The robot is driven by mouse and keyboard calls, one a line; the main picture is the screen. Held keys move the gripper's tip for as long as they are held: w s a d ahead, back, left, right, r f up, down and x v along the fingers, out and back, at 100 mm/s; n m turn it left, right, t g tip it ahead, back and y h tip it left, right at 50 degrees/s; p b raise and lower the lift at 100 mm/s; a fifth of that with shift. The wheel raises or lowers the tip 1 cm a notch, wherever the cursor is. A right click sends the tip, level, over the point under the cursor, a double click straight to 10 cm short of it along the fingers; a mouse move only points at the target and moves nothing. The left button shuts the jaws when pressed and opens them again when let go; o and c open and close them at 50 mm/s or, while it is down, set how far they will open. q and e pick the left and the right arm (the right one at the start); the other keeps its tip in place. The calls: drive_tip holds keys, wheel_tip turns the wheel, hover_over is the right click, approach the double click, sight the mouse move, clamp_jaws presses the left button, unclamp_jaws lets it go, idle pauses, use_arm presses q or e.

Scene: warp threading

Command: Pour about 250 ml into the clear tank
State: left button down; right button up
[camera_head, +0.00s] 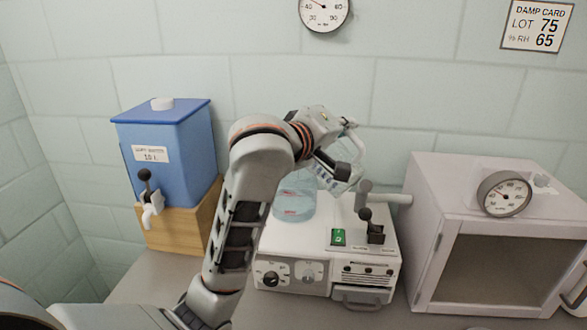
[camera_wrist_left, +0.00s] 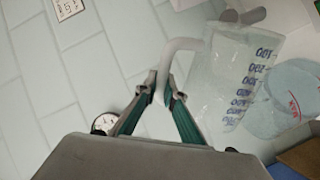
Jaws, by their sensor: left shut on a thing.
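The clear tank (camera_head: 295,197) sits on the left part of a white machine (camera_head: 305,243); it is bluish with red marks, and my left arm partly covers it. It also shows at the right of the left wrist view (camera_wrist_left: 268,108). My left gripper (camera_head: 340,165) is above the machine, shut on the handle of a clear measuring jug (camera_wrist_left: 228,75) with blue graduation marks. The jug (camera_head: 345,172) looks tilted and is beside and above the tank in the head view. I cannot make out its liquid level or any stream. My right gripper is not in view.
A blue water container (camera_head: 185,140) with a tap stands on a wooden block (camera_head: 190,222) at the left. The machine has a green switch (camera_head: 338,237) and a black lever (camera_head: 372,230).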

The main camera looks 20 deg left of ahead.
sight(359, 147)
use_arm(q)
drive_tip(key=shift+a+r, duration=0.1)
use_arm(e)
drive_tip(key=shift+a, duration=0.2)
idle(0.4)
use_arm(q)
drive_tip(key=shift+w+a+n, duration=0.1)
drive_tip(key=shift+a+n, duration=0.1)
drive_tip(key=shift+n, duration=0.1)
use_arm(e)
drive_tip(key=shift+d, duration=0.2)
use_arm(q)
drive_tip(key=shift+a+r, duration=0.1)
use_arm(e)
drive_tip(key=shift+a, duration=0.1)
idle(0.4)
